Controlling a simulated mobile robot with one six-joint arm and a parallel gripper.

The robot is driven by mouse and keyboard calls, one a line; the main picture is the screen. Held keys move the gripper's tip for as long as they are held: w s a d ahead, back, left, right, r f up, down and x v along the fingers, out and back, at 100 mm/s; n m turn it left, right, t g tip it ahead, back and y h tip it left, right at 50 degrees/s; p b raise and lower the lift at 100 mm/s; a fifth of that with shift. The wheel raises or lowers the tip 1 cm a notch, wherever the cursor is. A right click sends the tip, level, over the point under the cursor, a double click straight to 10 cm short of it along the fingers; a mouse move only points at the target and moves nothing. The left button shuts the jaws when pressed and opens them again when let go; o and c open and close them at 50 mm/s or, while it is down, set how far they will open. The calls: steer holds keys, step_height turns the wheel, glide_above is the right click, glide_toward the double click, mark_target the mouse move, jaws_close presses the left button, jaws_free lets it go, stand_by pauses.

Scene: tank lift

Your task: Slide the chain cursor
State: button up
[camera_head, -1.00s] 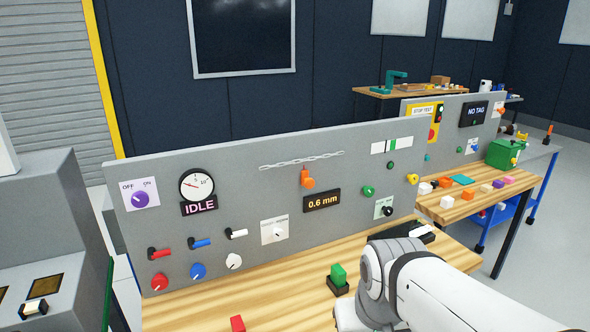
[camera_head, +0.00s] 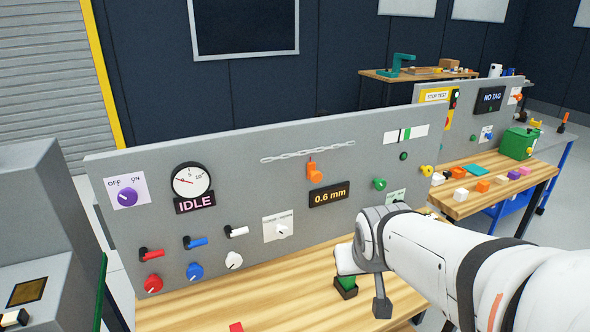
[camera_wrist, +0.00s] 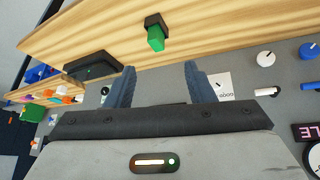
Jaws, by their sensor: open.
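The chain cursor (camera_head: 314,172) is an orange piece on the upright grey panel, just under the middle of a grey chain (camera_head: 308,157). A display reading 0.6 mm (camera_head: 328,195) sits below and right of it. My gripper (camera_wrist: 159,68) shows in the wrist view with its two blue-grey fingers apart and nothing between them. In the head view my arm reaches in from the right, and its end is low in front of the panel, below and right of the cursor and apart from it. The cursor does not show in the wrist view.
A green block on a black base (camera_head: 347,284) stands on the wooden table (camera_head: 230,300), partly behind my wrist. It also shows in the wrist view (camera_wrist: 156,40). Red, blue and white levers and knobs stick out at the panel's left. A green knob (camera_head: 379,184) sits right of the display.

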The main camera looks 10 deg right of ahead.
steer(key=w+d+t+b, duration=0.25)
steer(key=w+t, duration=0.25)
steer(key=w, duration=0.9)
steer(key=n+t+y+b, duration=0.1)
steer(key=n+t+y, duration=0.3)
steer(key=t+y, duration=0.25)
glide_toward(317, 177)
steer(key=w, duration=0.4)
steer(key=x, duration=0.3)
steer(key=a+x, duration=0.1)
steer(key=x, duration=0.2)
steer(key=shift+w+a+p, duration=0.1)
steer(key=shift+w+p, duration=0.05)
steer(key=shift+p, duration=0.2)
steer(key=shift+c, duration=0.3)
jaws_close()
